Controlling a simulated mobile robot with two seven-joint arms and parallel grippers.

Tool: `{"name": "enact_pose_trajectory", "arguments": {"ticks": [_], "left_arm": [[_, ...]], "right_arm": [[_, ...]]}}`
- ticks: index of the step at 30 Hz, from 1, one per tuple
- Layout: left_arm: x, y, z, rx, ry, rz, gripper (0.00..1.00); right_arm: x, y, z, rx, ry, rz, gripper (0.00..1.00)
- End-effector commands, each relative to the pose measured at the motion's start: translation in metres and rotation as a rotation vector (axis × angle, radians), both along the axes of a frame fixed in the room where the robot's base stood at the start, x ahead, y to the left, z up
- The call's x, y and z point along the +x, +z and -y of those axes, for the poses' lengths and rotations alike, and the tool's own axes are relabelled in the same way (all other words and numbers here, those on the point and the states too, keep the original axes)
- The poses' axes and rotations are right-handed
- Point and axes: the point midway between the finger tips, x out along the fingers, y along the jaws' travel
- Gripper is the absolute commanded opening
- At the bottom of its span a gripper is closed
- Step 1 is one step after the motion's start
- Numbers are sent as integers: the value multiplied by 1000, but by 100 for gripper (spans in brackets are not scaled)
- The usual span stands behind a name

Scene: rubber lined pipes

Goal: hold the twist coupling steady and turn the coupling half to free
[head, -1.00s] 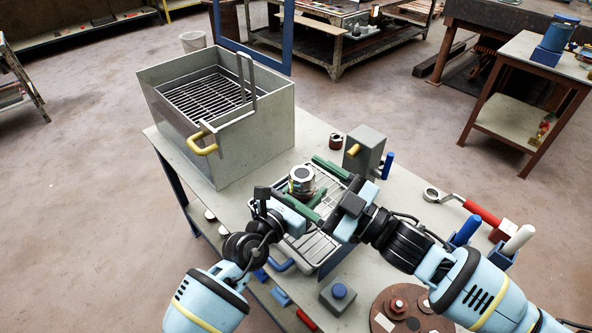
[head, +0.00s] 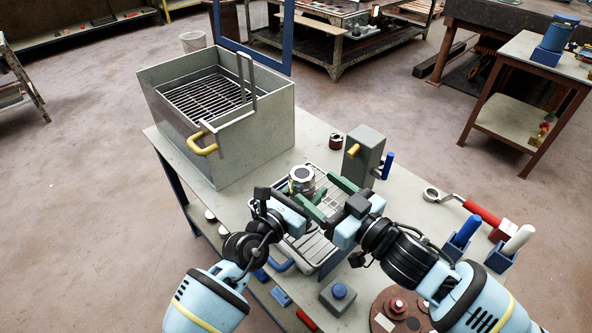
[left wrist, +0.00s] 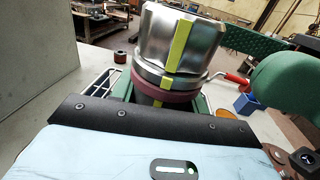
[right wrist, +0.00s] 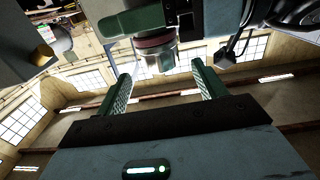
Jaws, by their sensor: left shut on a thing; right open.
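The twist coupling (head: 301,178) stands upright over the tray on the bench. In the left wrist view its metal upper half (left wrist: 205,42) bears a yellow stripe, with a dark red ring below and yellow marks roughly in line. My left gripper (head: 308,196) is shut on the lower part, which its green fingers partly hide. My right gripper (head: 331,195) is open and empty, to the right of the coupling and apart from it. In the right wrist view the coupling (right wrist: 156,58) appears beyond the gap between the open green fingers (right wrist: 163,88).
A grey bin with a grille (head: 225,140) stands at the back left. A grey block with a yellow peg (head: 364,155) stands behind my right gripper. A red-handled wrench (head: 480,211), blue holders (head: 463,244) and a button box (head: 338,297) lie around the tray (head: 325,248).

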Motion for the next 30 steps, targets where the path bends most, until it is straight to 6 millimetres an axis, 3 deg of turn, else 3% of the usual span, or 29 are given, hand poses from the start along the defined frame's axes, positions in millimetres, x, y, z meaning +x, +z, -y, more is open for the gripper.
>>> {"name": "enact_pose_trajectory", "arguments": {"ticks": [12,26,30], "left_arm": [[0,-1,0,1,0,-1,2],[0,-1,0,1,0,-2,2],[0,-1,0,1,0,-2,2]], "right_arm": [[49,0,-47,-1,1,1,70],[57,0,-55,-1,1,0,70],[57,0,-55,-1,1,0,54]]}}
